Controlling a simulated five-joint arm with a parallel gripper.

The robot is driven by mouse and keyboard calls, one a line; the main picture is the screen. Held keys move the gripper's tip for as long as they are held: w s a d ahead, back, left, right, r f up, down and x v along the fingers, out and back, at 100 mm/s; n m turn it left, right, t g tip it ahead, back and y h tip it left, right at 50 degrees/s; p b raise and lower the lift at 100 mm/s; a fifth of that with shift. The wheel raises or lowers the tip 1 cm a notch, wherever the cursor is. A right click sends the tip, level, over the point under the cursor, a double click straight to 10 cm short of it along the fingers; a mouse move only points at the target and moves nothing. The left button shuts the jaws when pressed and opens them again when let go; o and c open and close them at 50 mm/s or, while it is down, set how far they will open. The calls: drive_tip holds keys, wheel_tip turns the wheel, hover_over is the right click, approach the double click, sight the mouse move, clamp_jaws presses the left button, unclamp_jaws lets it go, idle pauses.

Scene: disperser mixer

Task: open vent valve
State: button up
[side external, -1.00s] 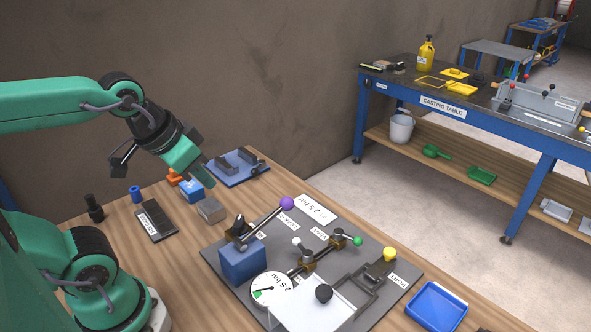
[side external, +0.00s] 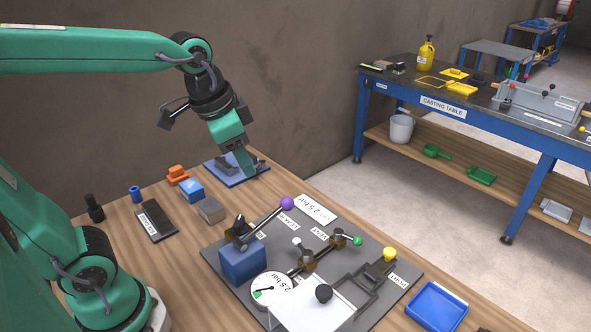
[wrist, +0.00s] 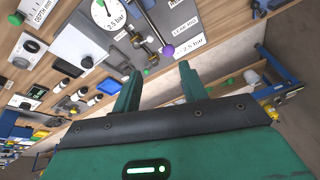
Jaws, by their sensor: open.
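The grey panel (side external: 215,258) on the wooden bench carries two small valves on a pipe. One valve has a green knob (side external: 357,241), the other a white knob (side external: 297,241). A small label (side external: 320,234) beside them seems to read VENT. A lever with a purple knob (side external: 287,203) rises from a blue block (side external: 243,262). A round gauge (side external: 272,289) sits beside it, marked 2.5 bar. My gripper (side external: 244,168) is open and empty, up and left of the panel, over the back of the bench. Its fingers show in the wrist view (wrist: 157,85), apart from the purple knob (wrist: 168,50).
A blue plate with grey blocks (side external: 262,177) lies at the bench's back, partly behind my gripper. Small blue, grey and orange blocks (side external: 211,210) stand left of the panel. A yellow knob (side external: 390,254) and blue tray (side external: 437,307) are at the right. The casting table (side external: 460,110) stands apart behind.

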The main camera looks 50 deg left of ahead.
drive_tip(key=w+d+m+g, duration=0.2)
drive_tip(key=w+d+m, duration=0.15)
drive_tip(key=w, duration=0.45)
drive_tip(key=m+g, duration=0.4)
drive_tip(key=m, duration=0.6)
approach(348, 238)
drive_tip(key=d, duration=0.2)
drive_tip(key=shift+w+d+f+y, duration=0.1)
drive_tip(key=shift+w+f+y, duration=0.05)
drive_tip(key=shift+w+y, duration=0.3)
drive_tip(key=shift+f, duration=0.15)
drive_tip(key=shift+d+x, duration=0.1)
drive_tip(key=shift+x, duration=1.75)
drive_tip(key=shift+d+x, duration=0.15)
drive_tip(key=shift+x, duration=1.7)
clamp_jaws()
